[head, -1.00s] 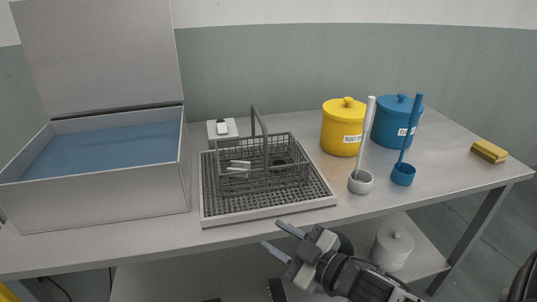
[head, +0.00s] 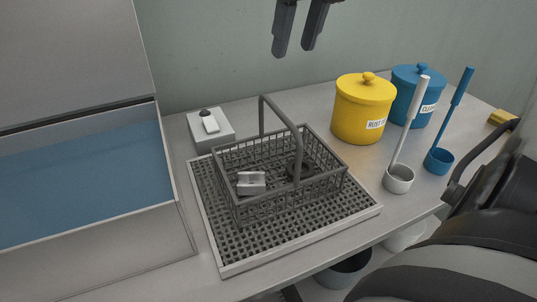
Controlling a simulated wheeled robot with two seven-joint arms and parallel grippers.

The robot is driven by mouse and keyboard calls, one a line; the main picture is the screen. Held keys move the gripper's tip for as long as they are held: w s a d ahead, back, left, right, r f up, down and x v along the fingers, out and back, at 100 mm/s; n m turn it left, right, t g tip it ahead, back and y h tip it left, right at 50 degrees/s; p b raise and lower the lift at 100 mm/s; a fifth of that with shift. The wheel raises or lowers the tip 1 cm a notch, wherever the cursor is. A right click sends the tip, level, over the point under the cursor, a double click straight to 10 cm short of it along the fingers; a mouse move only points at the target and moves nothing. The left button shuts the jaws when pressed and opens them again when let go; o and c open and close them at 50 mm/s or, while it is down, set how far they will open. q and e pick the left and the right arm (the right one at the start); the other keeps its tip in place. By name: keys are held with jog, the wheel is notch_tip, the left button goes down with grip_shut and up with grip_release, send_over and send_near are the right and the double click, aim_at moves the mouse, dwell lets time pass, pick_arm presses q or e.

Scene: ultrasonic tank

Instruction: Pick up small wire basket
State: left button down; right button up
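The small wire basket (head: 262,207) is grey, with a tall arched handle (head: 281,121) across its middle. It stands upright on a perforated drip tray (head: 230,268) on the bench. A light grey block-like part (head: 251,182) and a dark round part (head: 300,167) lie inside it. My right gripper (head: 294,48) hangs in from the top edge, fingers pointing down and apart, with nothing between them. In the picture it is above the basket handle and clear of it. My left gripper is out of view.
An open tank (head: 182,232) with blue liquid stands at left. A small white box (head: 212,134) is behind the tray. Yellow (head: 357,117) and blue (head: 414,84) lidded pots stand at right, with white (head: 399,180) and blue (head: 438,162) dippers before them. My arm covers the lower right.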

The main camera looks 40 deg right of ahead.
aim_at(279, 110)
jog(key=x, duration=1.4)
jog(key=shift+f, duration=0.35)
jog(key=shift+s, duration=0.1)
jog(key=shift+f+b, duration=0.25)
jog(key=shift+b, duration=0.45)
